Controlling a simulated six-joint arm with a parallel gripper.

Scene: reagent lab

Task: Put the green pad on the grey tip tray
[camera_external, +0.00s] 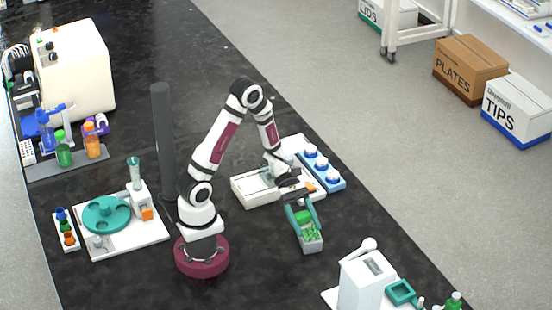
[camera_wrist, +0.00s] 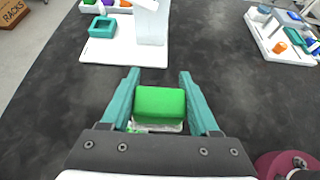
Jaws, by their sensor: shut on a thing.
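The green pad (camera_wrist: 160,103) is a bright green block between the two teal fingers of my gripper (camera_wrist: 158,88) in the wrist view. My gripper (camera_external: 303,214) is shut on the pad. In the external view the pad (camera_external: 302,217) shows between the fingers, just above and behind the grey tip tray (camera_external: 312,247). The tray is a small grey box with green bits inside. In the wrist view a pale edge (camera_wrist: 150,128) shows under the pad, mostly hidden. I cannot tell whether the pad touches the tray.
A white station with blue-based bottles (camera_external: 322,165) stands behind my gripper. A white device (camera_external: 362,280) with a teal square holder (camera_external: 401,292) stands at the front right. A teal rotor on a white base (camera_external: 106,214) is at the left. Dark bench around the tray is clear.

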